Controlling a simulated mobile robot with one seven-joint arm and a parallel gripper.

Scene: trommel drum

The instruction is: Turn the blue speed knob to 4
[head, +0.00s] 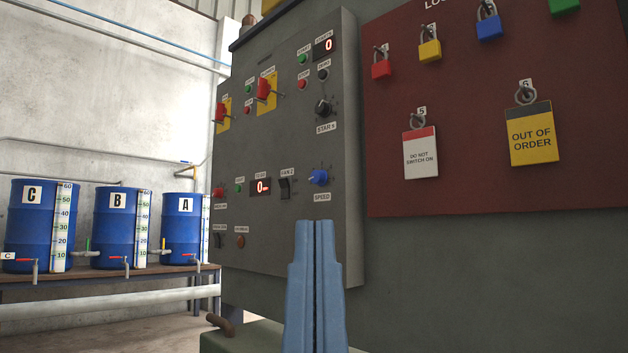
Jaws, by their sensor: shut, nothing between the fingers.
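The blue speed knob (319,177) sits on the grey control panel (290,225), above a label reading SPEED. Its pointer seems turned to the left, but the scale marks around it are too small to read. My gripper (317,226) is blue and points upward at the lower middle of the head view. Its two fingers are together with nothing between them. In the picture the fingertips are a little below the knob and the SPEED label; I cannot tell the distance in depth. The knob is fully visible.
Close to the knob are a black rocker switch (285,188) and a red-digit display (261,187). A black star knob (323,107) is above. A dark red lockout board (480,195) with padlocks and tags stands right. Blue barrels (120,228) stand on a bench at left.

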